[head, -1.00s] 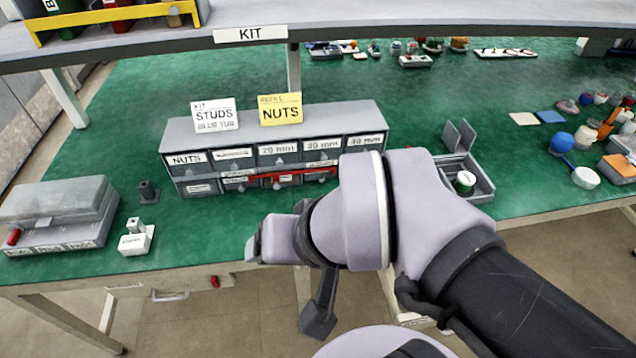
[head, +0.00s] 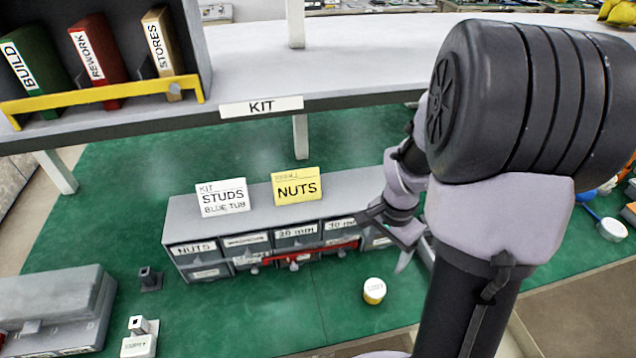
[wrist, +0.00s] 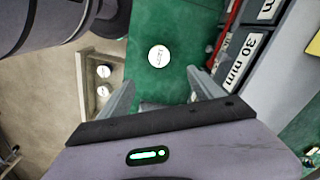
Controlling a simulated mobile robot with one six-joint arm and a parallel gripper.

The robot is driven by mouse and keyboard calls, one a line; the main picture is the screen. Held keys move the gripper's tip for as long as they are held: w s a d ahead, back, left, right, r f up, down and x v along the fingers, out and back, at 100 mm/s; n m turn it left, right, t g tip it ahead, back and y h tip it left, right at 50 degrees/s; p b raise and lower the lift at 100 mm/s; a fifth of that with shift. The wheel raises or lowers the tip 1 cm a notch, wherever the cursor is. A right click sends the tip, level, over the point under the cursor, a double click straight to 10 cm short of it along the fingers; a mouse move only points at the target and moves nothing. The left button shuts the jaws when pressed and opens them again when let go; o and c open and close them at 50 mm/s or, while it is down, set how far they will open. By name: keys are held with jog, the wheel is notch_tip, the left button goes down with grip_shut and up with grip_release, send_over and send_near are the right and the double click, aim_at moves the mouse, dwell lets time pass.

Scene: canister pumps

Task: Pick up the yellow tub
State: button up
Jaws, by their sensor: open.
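The yellow tub (head: 374,291) stands upright on the green mat, in front of the drawer unit. It is small and round, with a white lid and yellow side. In the wrist view its white lid (wrist: 158,56) shows from above, beyond the fingertips and between their lines; the yellow side cannot be seen there. My gripper (head: 384,243) is open and empty, above and behind the tub in the head view, close to the drawer fronts. In the wrist view, both fingers of my gripper (wrist: 160,82) are spread apart, not touching the tub.
The grey drawer unit (head: 205,268) stands behind the tub, carrying STUDS (head: 222,197) and NUTS (head: 297,186) cards. A KIT shelf (head: 350,107) spans above. A small white box (head: 138,346) sits left.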

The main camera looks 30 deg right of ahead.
jog(key=b, duration=0.5)
send_over(375, 287)
jog(key=f, duration=1.2)
jog(key=shift+s+d+f, duration=0.15)
jog(key=shift+s+f, duration=0.15)
jog(key=shift+f, duration=0.1)
jog(key=f, duration=0.2)
jog(key=f+b, duration=0.1)
jog(key=f, duration=0.1)
jog(key=f+b, duration=0.1)
jog(key=shift+w+f, duration=0.25)
jog(key=shift+f, duration=0.15)
jog(key=shift+r, duration=0.1)
jog(key=shift+c, duration=1)
jog(key=c, duration=1.3)
